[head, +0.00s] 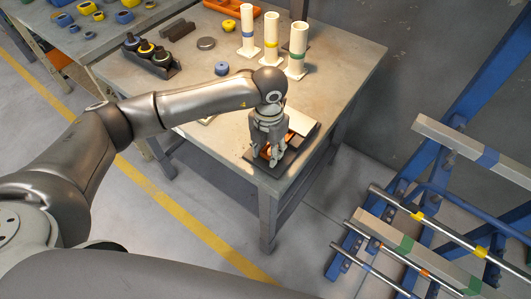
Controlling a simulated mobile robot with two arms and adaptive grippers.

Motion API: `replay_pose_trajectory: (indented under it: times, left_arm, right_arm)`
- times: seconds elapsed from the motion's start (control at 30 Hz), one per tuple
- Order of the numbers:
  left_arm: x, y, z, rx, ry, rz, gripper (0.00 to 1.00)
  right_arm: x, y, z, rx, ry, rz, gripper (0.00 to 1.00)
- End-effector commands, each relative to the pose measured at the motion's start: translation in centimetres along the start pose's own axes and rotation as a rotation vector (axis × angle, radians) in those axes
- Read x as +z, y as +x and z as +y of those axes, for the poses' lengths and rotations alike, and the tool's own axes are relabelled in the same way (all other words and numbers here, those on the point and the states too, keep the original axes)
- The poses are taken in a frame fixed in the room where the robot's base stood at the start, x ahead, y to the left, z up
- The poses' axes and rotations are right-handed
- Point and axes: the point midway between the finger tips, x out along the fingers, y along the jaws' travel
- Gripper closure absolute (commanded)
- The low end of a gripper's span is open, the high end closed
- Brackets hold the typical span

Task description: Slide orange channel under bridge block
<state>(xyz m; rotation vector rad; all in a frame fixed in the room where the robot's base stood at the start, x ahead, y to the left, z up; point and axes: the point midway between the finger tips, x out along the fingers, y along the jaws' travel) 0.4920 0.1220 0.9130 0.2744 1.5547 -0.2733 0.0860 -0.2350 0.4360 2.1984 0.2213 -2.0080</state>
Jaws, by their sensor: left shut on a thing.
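My left gripper (270,162) points down over the front corner of the workbench. It is shut on the orange channel (265,153), of which only small orange parts show around the fingers. A pale flat-topped block (301,121), which looks like the bridge block, is just behind and to the right of the gripper. The gripper hides most of the channel and part of the block, so I cannot tell whether the channel is under the block. My right gripper is not in view.
A dark plate (309,151) lies under the work at the bench (215,108) corner. Three pale cylinders (271,37) with coloured bands, a blue knob (222,69) and a dark tray (152,61) stand farther back. A blue rack (437,181) with bars is at the right.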

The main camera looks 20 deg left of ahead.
Motion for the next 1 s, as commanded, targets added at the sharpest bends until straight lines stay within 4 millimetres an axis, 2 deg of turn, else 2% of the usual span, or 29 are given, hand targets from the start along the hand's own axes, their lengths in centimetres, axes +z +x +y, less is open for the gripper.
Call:
replay_pose_trajectory:
  times: [0.8,0.83,1.0]
  left_arm:
    - [3.4,0.1,0.0,-0.001,-0.001,-0.002,0.92]
    - [3.3,0.0,0.0,0.000,-0.001,-0.001,0.60]
    - [3.3,-0.1,0.0,-0.001,-0.001,-0.003,0.38]
  right_arm:
    - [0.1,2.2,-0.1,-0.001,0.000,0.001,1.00]
    - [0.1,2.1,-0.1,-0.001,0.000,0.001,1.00]
    - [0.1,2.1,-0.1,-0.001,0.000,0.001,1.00]
